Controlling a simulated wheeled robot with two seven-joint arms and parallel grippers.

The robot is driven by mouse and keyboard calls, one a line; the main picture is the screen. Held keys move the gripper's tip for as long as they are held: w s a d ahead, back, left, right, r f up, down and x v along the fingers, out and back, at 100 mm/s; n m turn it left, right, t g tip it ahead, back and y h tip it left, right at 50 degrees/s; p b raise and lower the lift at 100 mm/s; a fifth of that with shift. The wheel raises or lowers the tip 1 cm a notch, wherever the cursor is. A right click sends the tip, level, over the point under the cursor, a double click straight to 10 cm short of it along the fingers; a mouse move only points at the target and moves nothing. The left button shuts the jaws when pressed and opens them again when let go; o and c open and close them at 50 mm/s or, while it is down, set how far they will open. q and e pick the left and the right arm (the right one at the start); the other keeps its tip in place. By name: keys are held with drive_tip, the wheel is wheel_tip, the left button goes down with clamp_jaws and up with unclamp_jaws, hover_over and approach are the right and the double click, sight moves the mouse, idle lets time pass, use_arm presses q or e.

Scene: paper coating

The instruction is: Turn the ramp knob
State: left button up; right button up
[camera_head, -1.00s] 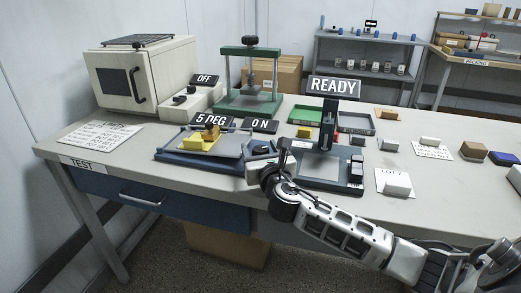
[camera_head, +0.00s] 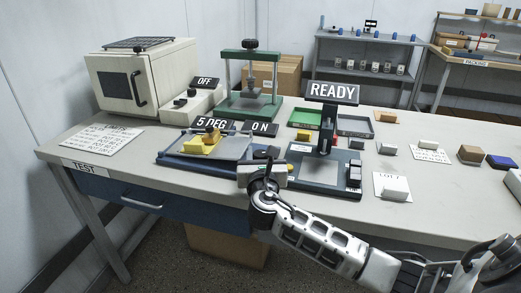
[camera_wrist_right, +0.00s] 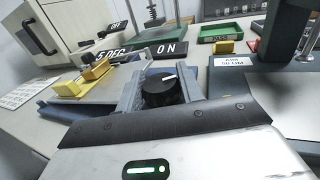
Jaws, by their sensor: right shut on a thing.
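The ramp knob (camera_wrist_right: 163,89) is black and round with a white pointer mark, and shows in the right wrist view between my right gripper's fingers. My right gripper (camera_wrist_right: 160,85) is shut on it at the right end of the tilting device. In the head view my right gripper (camera_head: 266,163) largely hides the knob. The device is a blue base (camera_head: 180,164) with a grey tilted plate (camera_head: 232,148) carrying a yellow block (camera_head: 197,146). Its signs read "5 DEG" (camera_head: 212,122) and "ON" (camera_head: 259,128). My left gripper is not in view.
A gauge stand (camera_head: 325,135) with a "READY" sign is just right of my right gripper. A green press (camera_head: 250,105) and a cream oven (camera_head: 148,75) stand behind. Small blocks and cards lie at the right. The table's front edge runs below my right arm.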

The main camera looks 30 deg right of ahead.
drive_tip(key=m+g+h+p, duration=0.1)
drive_tip(key=m+g+h, duration=0.2)
drive_tip(key=h, duration=0.1)
drive_tip(key=shift+a+r+m+g+p, duration=0.1)
drive_tip(key=shift+m+g+p, duration=0.2)
drive_tip(key=m+g+h, duration=0.2)
drive_tip(key=g, duration=0.1)
drive_tip(key=shift+m+h, duration=0.3)
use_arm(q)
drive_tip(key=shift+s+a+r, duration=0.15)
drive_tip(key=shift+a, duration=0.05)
use_arm(e)
drive_tip(key=shift+m+g+h, duration=0.4)
drive_tip(key=shift+m+g, duration=0.1)
drive_tip(key=shift+g, duration=0.4)
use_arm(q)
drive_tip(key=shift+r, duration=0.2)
use_arm(e)
drive_tip(key=shift+g, duration=0.3)
drive_tip(key=o, duration=1)
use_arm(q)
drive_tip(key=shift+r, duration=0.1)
